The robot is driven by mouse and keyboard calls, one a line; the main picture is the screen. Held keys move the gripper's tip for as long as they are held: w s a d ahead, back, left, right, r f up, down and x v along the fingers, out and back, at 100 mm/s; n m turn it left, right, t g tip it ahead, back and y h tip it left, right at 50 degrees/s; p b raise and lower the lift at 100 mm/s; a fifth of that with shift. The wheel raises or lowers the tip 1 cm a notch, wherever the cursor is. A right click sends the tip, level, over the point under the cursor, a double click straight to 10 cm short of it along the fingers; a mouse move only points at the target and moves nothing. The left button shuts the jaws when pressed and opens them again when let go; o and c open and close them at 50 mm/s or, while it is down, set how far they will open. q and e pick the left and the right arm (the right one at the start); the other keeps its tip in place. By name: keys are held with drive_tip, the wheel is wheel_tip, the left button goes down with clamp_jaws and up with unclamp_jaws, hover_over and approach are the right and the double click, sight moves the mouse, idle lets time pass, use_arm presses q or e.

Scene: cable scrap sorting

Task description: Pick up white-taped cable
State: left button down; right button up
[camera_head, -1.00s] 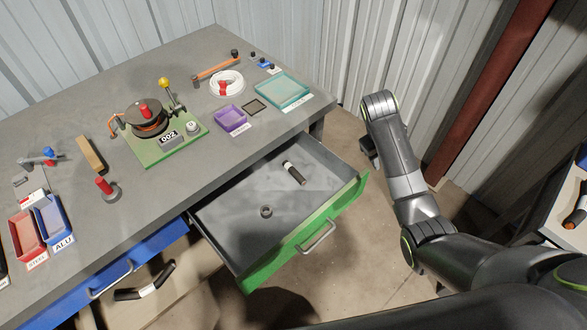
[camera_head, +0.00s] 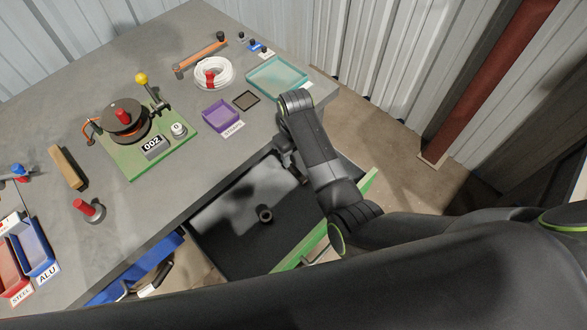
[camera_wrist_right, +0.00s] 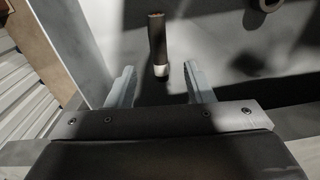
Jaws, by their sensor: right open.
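In the right wrist view, a short black cable with a white tape band (camera_wrist_right: 157,42) and a brownish cut end lies on the drawer floor. My right gripper (camera_wrist_right: 161,82) is open, its two fingers apart on either side of the cable's white-taped end. I cannot tell how high the fingertips are above the floor. In the head view, my right gripper (camera_head: 288,163) reaches down into the open green-fronted drawer (camera_head: 308,247), and my arm hides this cable. Another black cable with white tape (camera_head: 152,284) shows low at the left, partly hidden. My left gripper is not in view.
A dark ring (camera_head: 265,214) lies in the drawer. The bench (camera_head: 215,150) above carries a green fixture (camera_head: 155,165), a purple tray (camera_head: 220,113) and a teal tray (camera_head: 277,78). The drawer walls and the bench edge stand close to my right gripper.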

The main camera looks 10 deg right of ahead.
sight(295, 170)
wheel_tip(295, 170, down, 3)
drive_tip(key=shift+r, duration=0.2)
drive_tip(key=shift+f, duration=0.3)
wheel_tip(295, 170, down, 5)
drive_tip(key=shift+f+b, duration=0.1)
drive_tip(key=shift+b, duration=0.35)
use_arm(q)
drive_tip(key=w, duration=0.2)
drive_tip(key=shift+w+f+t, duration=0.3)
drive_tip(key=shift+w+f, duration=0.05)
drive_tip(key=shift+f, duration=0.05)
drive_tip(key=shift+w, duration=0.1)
use_arm(e)
drive_tip(key=shift+c, duration=1)
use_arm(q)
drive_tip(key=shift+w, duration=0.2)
use_arm(e)
drive_tip(key=c, duration=0.8)
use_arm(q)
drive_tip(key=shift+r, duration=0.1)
